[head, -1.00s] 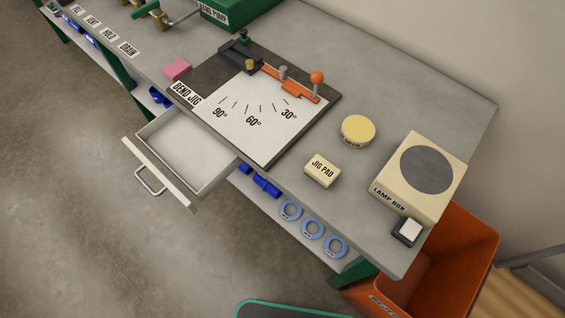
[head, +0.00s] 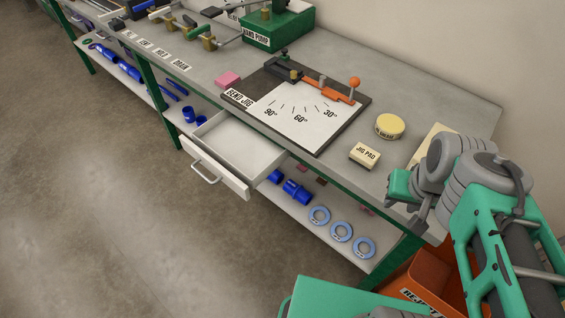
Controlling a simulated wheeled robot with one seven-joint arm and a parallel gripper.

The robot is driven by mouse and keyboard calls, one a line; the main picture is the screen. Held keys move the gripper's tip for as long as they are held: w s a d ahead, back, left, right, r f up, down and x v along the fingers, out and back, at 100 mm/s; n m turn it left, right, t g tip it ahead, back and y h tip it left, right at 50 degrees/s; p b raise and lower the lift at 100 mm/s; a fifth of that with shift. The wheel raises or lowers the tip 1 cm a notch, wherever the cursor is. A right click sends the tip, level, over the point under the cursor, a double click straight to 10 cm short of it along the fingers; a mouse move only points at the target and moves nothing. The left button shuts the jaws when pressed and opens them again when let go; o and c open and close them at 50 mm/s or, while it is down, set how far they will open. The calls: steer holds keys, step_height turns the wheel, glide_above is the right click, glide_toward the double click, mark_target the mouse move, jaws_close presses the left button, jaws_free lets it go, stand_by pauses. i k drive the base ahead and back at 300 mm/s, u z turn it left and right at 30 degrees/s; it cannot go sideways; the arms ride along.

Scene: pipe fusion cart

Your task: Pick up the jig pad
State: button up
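The jig pad (head: 365,154) is a small cream block with a "JIG PAD" label. It lies flat on the grey bench top near the front edge, right of the bend jig board (head: 312,122). My green and grey arm reaches in from the lower right, over the right end of the bench. My gripper (head: 402,187) seems to be the green and grey end to the right of and nearer than the jig pad, apart from it. Its fingers are not clear enough to show whether they are open or shut.
A round yellow tin (head: 389,126) stands just behind the jig pad. The lamp box (head: 433,140) is mostly hidden behind my arm. An open empty drawer (head: 238,150) juts out from the bench front. An orange bin (head: 425,287) stands below the right end.

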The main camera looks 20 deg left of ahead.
mark_target(361, 154)
steer(key=u, duration=1.75)
steer(key=i, duration=1)
